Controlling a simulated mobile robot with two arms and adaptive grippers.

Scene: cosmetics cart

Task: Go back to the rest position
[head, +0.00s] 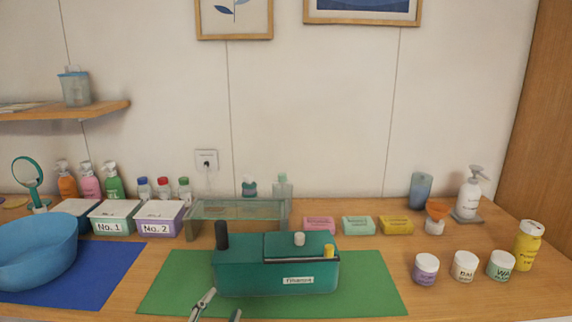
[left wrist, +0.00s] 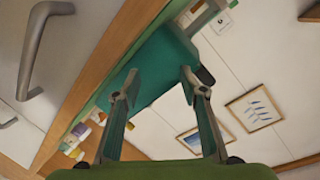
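My left gripper (head: 222,305) shows at the bottom edge of the head view, in front of the teal box-shaped device (head: 262,279). Its two fingers are spread apart with nothing between them. In the left wrist view the open fingers (left wrist: 156,88) also stand apart, with a teal surface beyond them, probably the device. The device has a black post at its left, a white knob and a yellow piece on top, and a label on its front. It stands on the green mat (head: 172,291). My right gripper is in neither view.
A blue bowl (head: 35,255) sits on a blue mat (head: 112,278) at left. Boxes No. 1 (head: 115,227) and No. 2 (head: 157,229) stand behind. A glass rack (head: 235,208) is behind the device. Several jars (head: 464,265) stand at right. Drawer handles (left wrist: 40,50) show in the wrist view.

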